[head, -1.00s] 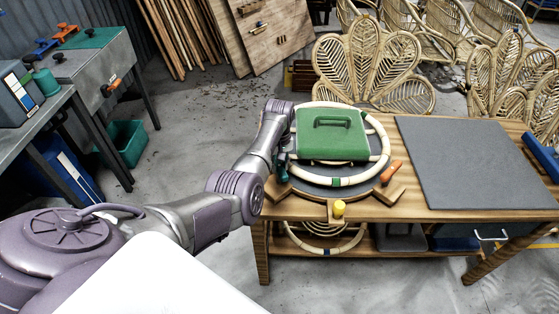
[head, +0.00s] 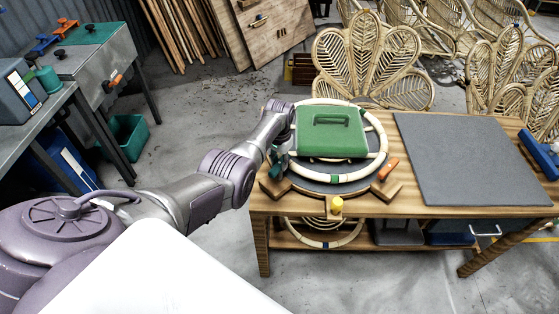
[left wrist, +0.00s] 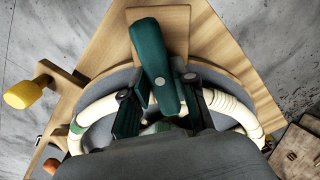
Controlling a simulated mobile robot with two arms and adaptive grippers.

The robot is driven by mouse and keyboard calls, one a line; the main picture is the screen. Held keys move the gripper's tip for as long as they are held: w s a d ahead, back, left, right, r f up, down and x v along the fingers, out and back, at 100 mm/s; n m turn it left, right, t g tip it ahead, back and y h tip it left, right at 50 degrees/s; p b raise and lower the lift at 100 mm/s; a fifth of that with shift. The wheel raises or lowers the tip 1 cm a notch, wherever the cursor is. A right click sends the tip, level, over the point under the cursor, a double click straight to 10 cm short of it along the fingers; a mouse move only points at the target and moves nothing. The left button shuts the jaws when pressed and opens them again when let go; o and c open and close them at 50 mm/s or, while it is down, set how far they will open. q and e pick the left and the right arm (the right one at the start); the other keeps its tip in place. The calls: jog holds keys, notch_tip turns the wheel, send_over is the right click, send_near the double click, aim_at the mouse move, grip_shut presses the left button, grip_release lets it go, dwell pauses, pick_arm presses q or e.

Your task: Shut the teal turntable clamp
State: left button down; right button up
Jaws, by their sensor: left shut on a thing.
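The teal turntable clamp (left wrist: 155,65) shows in the left wrist view as a long teal lever with a round pin. It lies over a wooden block at the turntable's edge, its far end pointing away from the pale ring. In the head view it is small and partly hidden at the turntable's left edge (head: 280,165). My left gripper (left wrist: 158,108) has its dark fingers on both sides of the lever's near end and is shut on it. The turntable (head: 318,187) carries a pale rattan ring (head: 374,166) with green bands. My right gripper is not in view.
A green block with a handle (head: 330,139) sits inside the ring. An orange clamp (head: 388,168) is at the turntable's right, a yellow knob (head: 336,204) at its front. A grey mat (head: 465,160) covers the table's right part. Rattan chairs stand behind.

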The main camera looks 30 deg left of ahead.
pick_arm(q)
jog(key=shift+m, duration=1.3)
jog(key=c, duration=0.9)
grip_release()
jog(key=shift+r, duration=0.1)
notch_tip(320, 180, up, 12)
jog(key=shift+f, duration=0.1)
